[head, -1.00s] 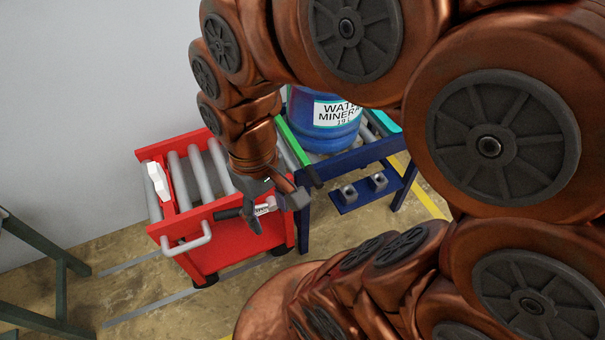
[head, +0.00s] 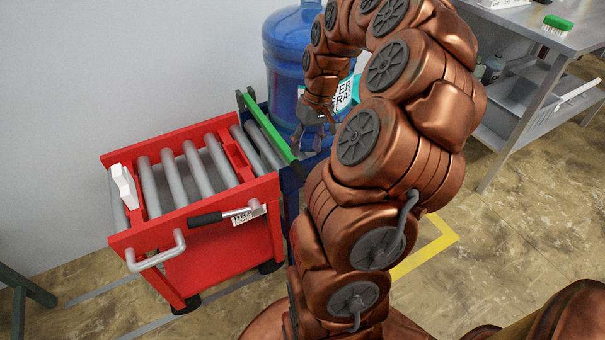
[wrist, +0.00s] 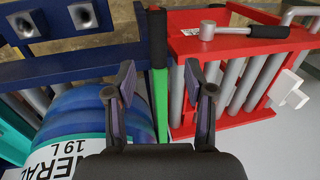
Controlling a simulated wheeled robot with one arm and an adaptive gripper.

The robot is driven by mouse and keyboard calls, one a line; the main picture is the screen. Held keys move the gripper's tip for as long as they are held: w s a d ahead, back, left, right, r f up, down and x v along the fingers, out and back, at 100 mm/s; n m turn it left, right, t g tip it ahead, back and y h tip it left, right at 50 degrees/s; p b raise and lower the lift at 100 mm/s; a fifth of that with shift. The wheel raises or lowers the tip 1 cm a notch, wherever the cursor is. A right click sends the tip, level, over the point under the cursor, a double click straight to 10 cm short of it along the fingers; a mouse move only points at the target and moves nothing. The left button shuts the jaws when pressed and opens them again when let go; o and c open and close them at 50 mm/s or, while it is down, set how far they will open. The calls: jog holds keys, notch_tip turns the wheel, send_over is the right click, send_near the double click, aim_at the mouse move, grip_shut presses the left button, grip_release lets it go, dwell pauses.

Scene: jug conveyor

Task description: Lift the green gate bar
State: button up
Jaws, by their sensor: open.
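The green gate bar (head: 268,127) lies across the end of the blue conveyor, between the red cart and the jug. Its near end is dark. In the wrist view the bar (wrist: 160,100) runs upright through the middle, with a black end (wrist: 157,38) at the top. My gripper (head: 308,146) is beside the bar's near part, in front of the jug. It is open and empty; in the wrist view its fingers (wrist: 158,78) appear on either side of the bar. I cannot tell how far the fingertips are above it.
A blue water jug (head: 290,62) stands on the conveyor close to the bar. The red cart (head: 215,262) with grey rollers, a black-gripped lever (head: 208,219) and a white piece (head: 123,186) adjoins the conveyor's left end. A grey table (head: 520,32) stands at the right.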

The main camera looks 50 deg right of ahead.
aim_at(302, 169)
jog(key=shift+w+a+f, duration=0.1)
jog(key=shift+a+f, duration=0.1)
jog(key=shift+f, duration=1.1)
jog(key=shift+w+a+f, duration=0.1)
jog(key=shift+a+f, duration=0.05)
jog(key=shift+f, duration=1.15)
jog(key=shift+w+a+f, duration=0.1)
jog(key=shift+a+f, duration=0.1)
jog(key=shift+f, duration=1.1)
grip_shut()
